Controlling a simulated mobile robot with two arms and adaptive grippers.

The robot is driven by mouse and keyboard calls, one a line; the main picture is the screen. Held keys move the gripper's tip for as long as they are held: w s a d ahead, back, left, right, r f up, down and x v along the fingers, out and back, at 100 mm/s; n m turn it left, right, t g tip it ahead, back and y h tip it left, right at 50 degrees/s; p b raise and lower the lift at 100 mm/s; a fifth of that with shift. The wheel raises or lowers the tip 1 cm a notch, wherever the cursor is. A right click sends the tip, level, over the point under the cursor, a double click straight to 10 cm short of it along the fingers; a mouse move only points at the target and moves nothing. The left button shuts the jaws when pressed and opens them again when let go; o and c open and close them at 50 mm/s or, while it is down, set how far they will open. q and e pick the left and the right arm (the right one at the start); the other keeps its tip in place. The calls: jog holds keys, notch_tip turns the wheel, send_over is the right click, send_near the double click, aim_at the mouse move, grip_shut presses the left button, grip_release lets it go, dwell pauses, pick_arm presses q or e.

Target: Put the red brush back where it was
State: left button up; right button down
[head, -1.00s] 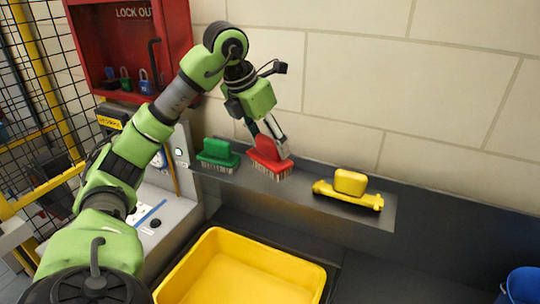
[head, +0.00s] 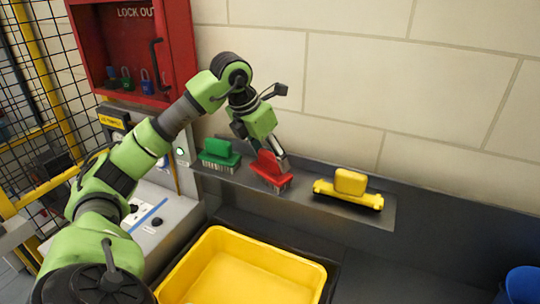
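The red brush (head: 269,170) is on the dark shelf (head: 305,205), between the green brush (head: 218,154) on the left and the yellow brush (head: 348,189) on the right. Its bristles point down and appear to meet the shelf surface. My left gripper (head: 272,155) comes down from above with its fingers at the red brush's handle. The fingers look shut on the handle, which partly hides them. My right gripper does not show.
A yellow bin (head: 305,262) stands below the shelf. A red lockout cabinet (head: 176,50) with padlocks is on the wall at the left, above a grey control box (head: 160,215). A blue container (head: 522,285) is at the lower right. The shelf between the red and yellow brushes is clear.

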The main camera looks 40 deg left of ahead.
pick_arm(q)
jog(key=o, duration=0.3)
jog(key=shift+r, duration=0.1)
jog(key=shift+r, duration=0.25)
jog(key=shift+v, duration=5.95)
jog(key=shift+s+f, duration=0.1)
